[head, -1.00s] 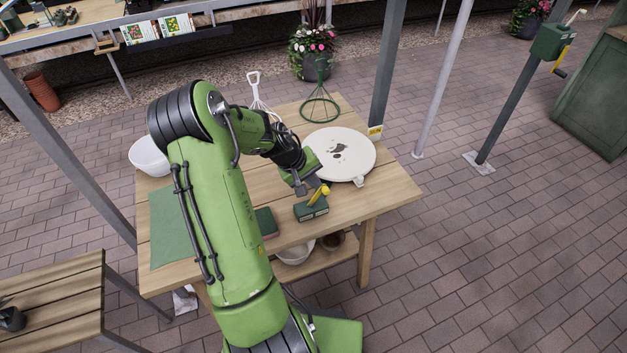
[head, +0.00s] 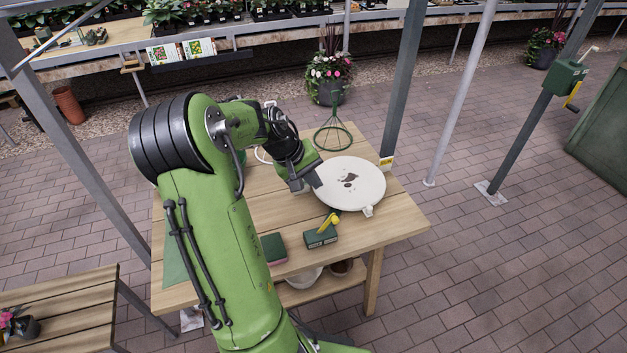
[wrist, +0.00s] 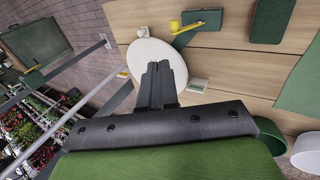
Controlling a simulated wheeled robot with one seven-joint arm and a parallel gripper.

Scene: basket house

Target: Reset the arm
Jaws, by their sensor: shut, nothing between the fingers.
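My green arm reaches over the wooden table (head: 400,215) in the head view. My gripper (head: 306,184) is above the table, near the left edge of the round white plate (head: 365,185). In the wrist view my gripper's dark fingers (wrist: 158,78) are together and empty, overlapping the white plate (wrist: 178,58) in the picture. The plate has dark marks on it in the head view.
A green box with a yellow handle (head: 320,238) and a dark green block (head: 273,248) lie near the table's front. A green wire stand (head: 333,136) is at the back. A grey post (head: 402,85) rises beside the table. Paved floor lies right.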

